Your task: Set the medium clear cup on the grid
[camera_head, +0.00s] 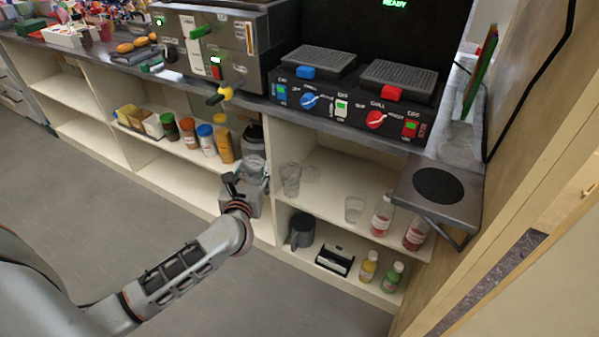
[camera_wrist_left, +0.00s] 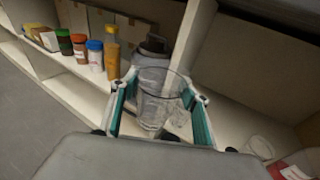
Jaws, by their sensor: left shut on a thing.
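My left gripper (camera_head: 238,184) is shut on a clear cup (camera_head: 254,166), held in front of the shelf divider. In the left wrist view this cup (camera_wrist_left: 152,104) stands between the two fingers of the gripper (camera_wrist_left: 160,108), its open rim facing up. Another clear cup (camera_head: 290,180) stands on the right upper shelf, and a smaller clear cup (camera_head: 354,208) is further right. Two dark ridged plates, a left one (camera_head: 319,60) and a right one (camera_head: 400,76), top the black control unit; I cannot tell whether either is the grid. My right gripper is out of view.
The dark counter (camera_head: 275,105) overhangs the shelves. A steel machine (camera_head: 215,50) with a yellow tap stands on it. Lidded jars (camera_head: 206,140) fill the left shelf. Red-labelled bottles (camera_head: 382,214) stand right of the cups. A grey stand (camera_head: 465,192) with a black disc juts out at right.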

